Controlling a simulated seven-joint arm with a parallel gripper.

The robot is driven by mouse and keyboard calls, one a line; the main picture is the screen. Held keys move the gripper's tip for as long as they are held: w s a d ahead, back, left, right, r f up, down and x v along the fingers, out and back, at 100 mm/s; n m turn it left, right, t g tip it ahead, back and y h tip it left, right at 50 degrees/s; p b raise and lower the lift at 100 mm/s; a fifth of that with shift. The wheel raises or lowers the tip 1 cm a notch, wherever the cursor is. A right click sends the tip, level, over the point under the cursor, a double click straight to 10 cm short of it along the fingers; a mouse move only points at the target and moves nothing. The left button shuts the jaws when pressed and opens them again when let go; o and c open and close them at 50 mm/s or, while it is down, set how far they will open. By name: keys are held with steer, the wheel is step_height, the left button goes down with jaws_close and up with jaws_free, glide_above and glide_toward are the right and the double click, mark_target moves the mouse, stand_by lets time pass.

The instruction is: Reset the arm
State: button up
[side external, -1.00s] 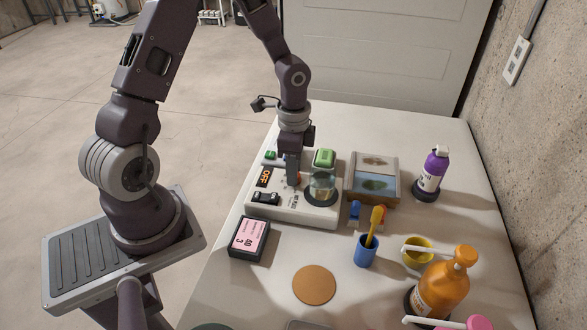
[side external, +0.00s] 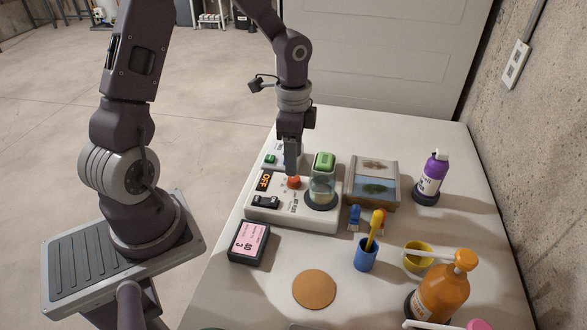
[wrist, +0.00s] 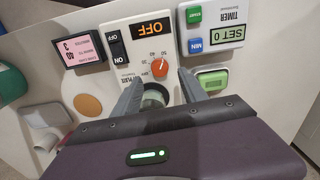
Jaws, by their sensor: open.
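My gripper (side external: 291,168) points down over the back part of the white hot plate unit (side external: 308,219), above and behind its orange-red knob (side external: 294,182). In the wrist view my gripper (wrist: 170,82) shows its two fingers spread apart, with nothing held between them. The knob (wrist: 160,67) is in plain sight there, clear of both fingers. The unit's display (wrist: 152,28) reads OFF. A glass beaker (side external: 323,188) stands on the unit's round dark plate, and a finger partly hides it in the wrist view.
A timer (wrist: 213,33) reading SET 0 stands beside the unit. A pink-labelled box (side external: 249,240), cork disc (side external: 314,289), blue cup (side external: 366,254), yellow bowl (side external: 418,256), orange bottle (side external: 440,290) and purple bottle (side external: 431,176) occupy the table.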

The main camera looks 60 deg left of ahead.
steer(key=shift+r, duration=0.8)
steer(key=s+d+r+n+t, duration=0.2)
steer(key=s+d+r+n, duration=0.2)
steer(key=s+r, duration=0.4)
steer(key=s+d+r+n+t, duration=0.3)
steer(key=s+d+r+n, duration=0.1)
steer(key=s+r, duration=0.5)
steer(key=shift+s+d+t, duration=0.25)
steer(key=shift+d+t, duration=0.05)
steer(key=shift+d, duration=0.25)
